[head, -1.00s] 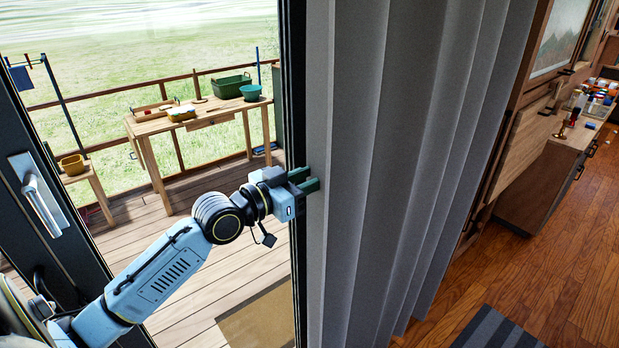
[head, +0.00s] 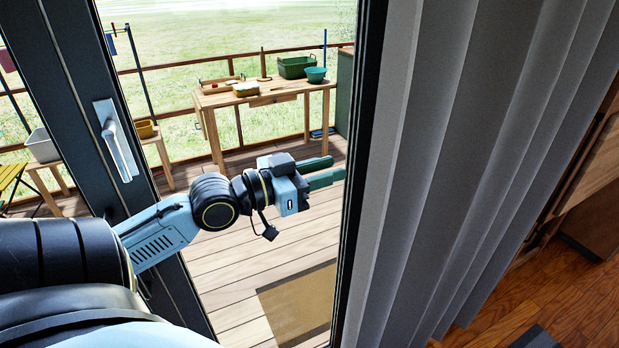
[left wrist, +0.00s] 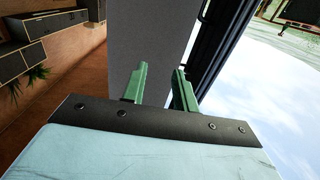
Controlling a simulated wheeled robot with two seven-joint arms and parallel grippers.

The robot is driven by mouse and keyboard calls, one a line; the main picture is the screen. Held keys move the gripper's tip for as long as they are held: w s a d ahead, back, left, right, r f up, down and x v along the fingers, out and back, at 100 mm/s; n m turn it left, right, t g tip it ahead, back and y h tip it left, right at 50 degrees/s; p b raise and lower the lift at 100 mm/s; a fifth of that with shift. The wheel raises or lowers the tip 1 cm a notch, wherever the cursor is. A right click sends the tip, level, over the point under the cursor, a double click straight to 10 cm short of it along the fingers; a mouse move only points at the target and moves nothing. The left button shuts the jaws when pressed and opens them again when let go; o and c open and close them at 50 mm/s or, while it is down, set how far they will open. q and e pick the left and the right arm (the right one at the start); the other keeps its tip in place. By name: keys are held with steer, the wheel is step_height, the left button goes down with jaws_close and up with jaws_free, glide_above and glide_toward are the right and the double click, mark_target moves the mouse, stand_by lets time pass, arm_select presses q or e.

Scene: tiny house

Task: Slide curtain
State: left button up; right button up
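A grey pleated curtain (head: 455,150) hangs at the right side of the glass door opening in the head view. Its flat leading edge lies beside the dark door frame. My left gripper (head: 326,172) is left of the curtain and frame, its two green fingers spread and pointing right toward them. The fingers look empty, with a gap to the curtain in the head view. In the left wrist view, the open fingers (left wrist: 160,88) have the grey curtain (left wrist: 150,45) beyond them; contact cannot be told there. My right gripper is not in view.
A dark door frame (head: 361,180) stands between the gripper and curtain. A door panel with a silver handle (head: 117,140) is at left. Outside are a wooden table (head: 255,97), a deck and a mat (head: 300,300). Wooden floor (head: 510,305) lies right of the curtain.

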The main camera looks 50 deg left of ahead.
arm_select(q)
steer(key=shift+b+v, duration=0.3)
steer(key=shift+v, duration=1.15)
